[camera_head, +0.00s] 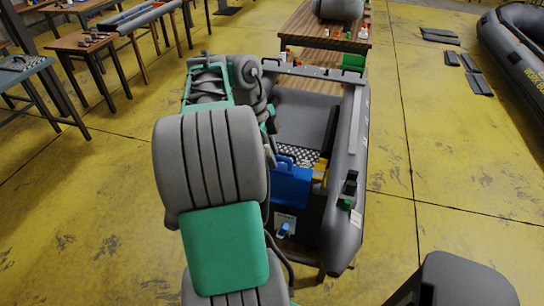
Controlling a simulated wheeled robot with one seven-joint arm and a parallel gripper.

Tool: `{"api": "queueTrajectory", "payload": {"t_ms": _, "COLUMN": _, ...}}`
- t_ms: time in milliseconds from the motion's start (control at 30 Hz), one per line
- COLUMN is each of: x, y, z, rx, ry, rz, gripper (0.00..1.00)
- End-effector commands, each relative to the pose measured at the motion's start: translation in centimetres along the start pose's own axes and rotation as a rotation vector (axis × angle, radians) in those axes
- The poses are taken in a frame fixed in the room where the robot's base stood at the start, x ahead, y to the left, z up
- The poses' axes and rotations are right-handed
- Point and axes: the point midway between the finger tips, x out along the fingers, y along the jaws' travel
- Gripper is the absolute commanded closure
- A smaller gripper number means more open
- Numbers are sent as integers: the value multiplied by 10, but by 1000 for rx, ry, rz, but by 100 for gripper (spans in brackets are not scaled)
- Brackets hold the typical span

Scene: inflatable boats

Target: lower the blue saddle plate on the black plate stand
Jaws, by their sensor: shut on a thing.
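My grey and green arm fills the left middle of the view and hides much of the work area. My gripper (271,153) shows only as a dark sliver at the arm's right edge, at the upper left of a blue piece. This blue piece (292,187), which looks like the blue saddle plate, is at the near end of a grey inflatable boat. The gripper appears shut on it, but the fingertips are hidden. I cannot make out the black plate stand for certain; dark surfaces lie under and beside the blue piece. Whether the plate touches anything below is unclear.
The grey boat (347,225) lies on a wooden table, its right tube beside the blue piece. A yellow part (320,171) adjoins the blue piece on the right. A smaller blue item (283,230) sits lower. Yellow floor (450,180) is open to the right.

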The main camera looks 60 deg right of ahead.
Motion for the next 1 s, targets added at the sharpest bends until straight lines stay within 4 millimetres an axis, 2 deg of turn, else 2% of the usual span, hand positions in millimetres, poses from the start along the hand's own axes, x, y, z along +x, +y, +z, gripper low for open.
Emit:
{"api": "queueTrajectory", "payload": {"t_ms": 33, "x": -7, "y": 0, "z": -2, "rx": 0, "ry": -1, "rz": -1, "gripper": 100}}
{"api": "queueTrajectory", "payload": {"t_ms": 1000, "x": -70, "y": 0, "z": -21, "rx": 0, "ry": -1, "rz": -1, "gripper": 100}}
